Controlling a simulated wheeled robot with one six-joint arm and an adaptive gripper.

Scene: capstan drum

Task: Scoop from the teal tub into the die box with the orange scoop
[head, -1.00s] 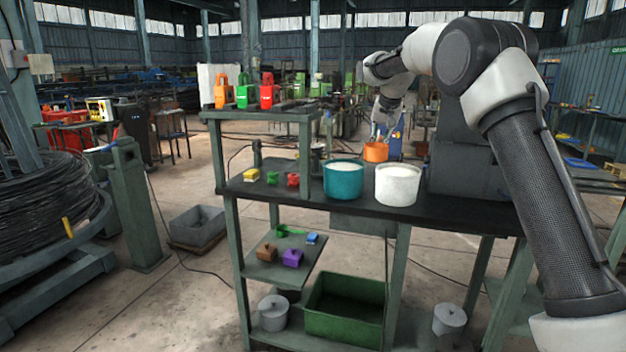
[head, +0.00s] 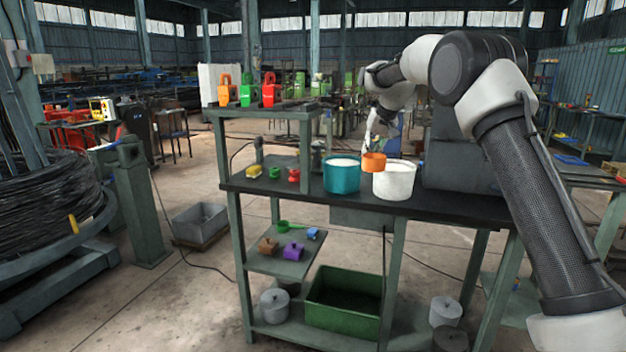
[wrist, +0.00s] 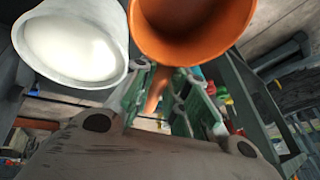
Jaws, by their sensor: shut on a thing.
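The orange scoop (head: 374,162) is in my gripper (head: 368,148), behind and between the two tubs in the head view. The wrist view shows my fingers (wrist: 163,97) shut around its handle; its orange bowl (wrist: 190,28) shows no contents. The teal tub (head: 342,178), holding white material, stands on the bench left of the scoop. A white tub (head: 395,184) with white material stands to the right; the scoop overlaps its rim in the head view, and I cannot tell whether they touch. I cannot tell which container is the die box.
The dark bench (head: 450,207) holds yellow, green and red small items at its left. A raised shelf (head: 262,112) carries orange, green and red pieces. A green bin (head: 345,303) is on the bottom shelf. A grey box (head: 200,224) lies on the floor.

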